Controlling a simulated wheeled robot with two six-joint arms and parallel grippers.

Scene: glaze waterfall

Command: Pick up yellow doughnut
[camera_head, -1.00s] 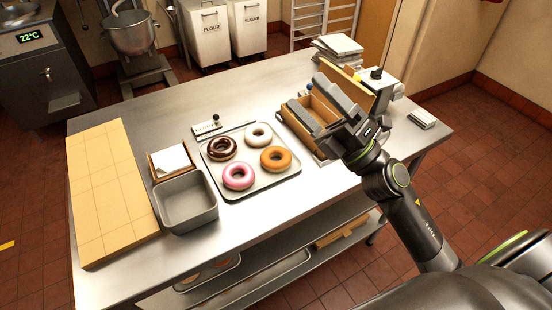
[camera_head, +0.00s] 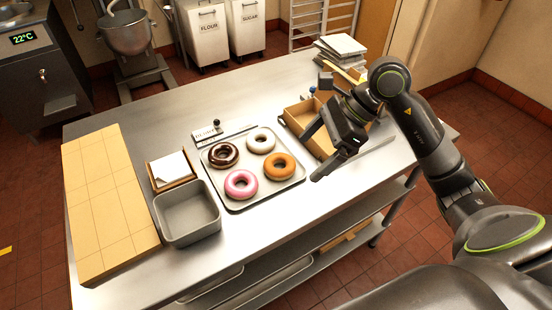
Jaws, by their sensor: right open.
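The yellow doughnut (camera_head: 281,167), orange-yellow in colour, lies at the right of a metal tray (camera_head: 246,203) on the steel table. A white doughnut (camera_head: 261,141), a dark brown one (camera_head: 222,155) and a pink one (camera_head: 241,184) lie on the same tray. My right gripper (camera_head: 312,154) is open and empty. It is just right of the tray and the yellow doughnut, apart from the doughnut, its fingers pointing left. Its height above the table is hard to tell. My left gripper is not in view.
An open cardboard box (camera_head: 299,117) stands behind my right gripper, partly hidden by it. A grey bin (camera_head: 187,213) and a paper-topped wooden holder (camera_head: 171,169) stand left of the tray. A wooden board (camera_head: 108,205) covers the left end. The front right tabletop is clear.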

